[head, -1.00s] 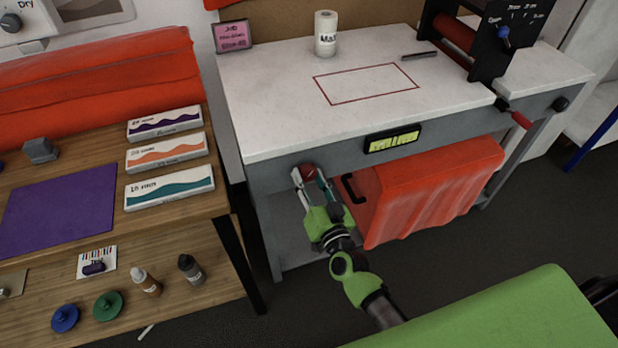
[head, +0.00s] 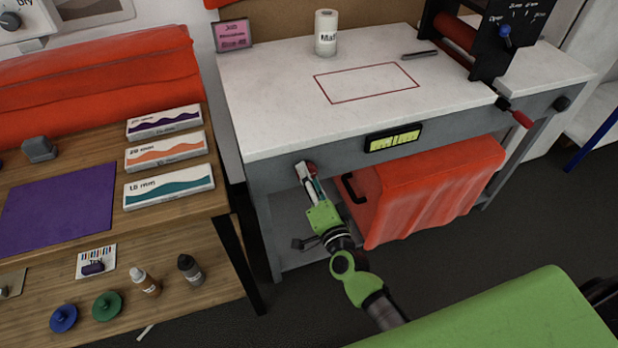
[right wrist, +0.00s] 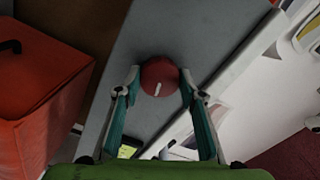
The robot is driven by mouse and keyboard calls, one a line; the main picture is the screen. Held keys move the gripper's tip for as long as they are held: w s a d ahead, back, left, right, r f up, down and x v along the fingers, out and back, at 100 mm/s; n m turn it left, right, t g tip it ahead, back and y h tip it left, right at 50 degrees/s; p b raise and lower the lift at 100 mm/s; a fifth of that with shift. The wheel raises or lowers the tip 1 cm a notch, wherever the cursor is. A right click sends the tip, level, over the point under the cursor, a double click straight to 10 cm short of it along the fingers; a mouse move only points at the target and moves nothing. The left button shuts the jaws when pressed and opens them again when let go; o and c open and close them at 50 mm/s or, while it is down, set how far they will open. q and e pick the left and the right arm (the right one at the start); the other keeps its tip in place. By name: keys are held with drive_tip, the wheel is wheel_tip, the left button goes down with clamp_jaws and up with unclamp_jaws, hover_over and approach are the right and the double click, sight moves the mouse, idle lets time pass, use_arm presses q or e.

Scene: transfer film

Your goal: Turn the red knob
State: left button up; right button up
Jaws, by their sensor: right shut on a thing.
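The red knob (right wrist: 160,77) is round with a white mark on its face. It sits on the grey front panel of the white-topped workbench, and in the head view it shows small at the panel's left end (head: 311,168). My right gripper (right wrist: 159,82) is shut on the knob, one finger on each side of it. In the head view the right gripper (head: 309,172) reaches up to the panel and partly hides the knob. My left gripper is not in view.
A red-orange covered box (head: 435,195) with a black handle stands under the workbench (head: 270,100), right beside my right gripper. A lit yellow-green display (head: 394,138) is on the panel. A wooden shelf table (head: 225,195) stands to the left.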

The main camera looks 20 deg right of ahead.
idle(0.5)
drive_tip(key=o, duration=1.1)
drive_tip(key=s, duration=1.2)
drive_tip(key=shift+d, duration=0.25)
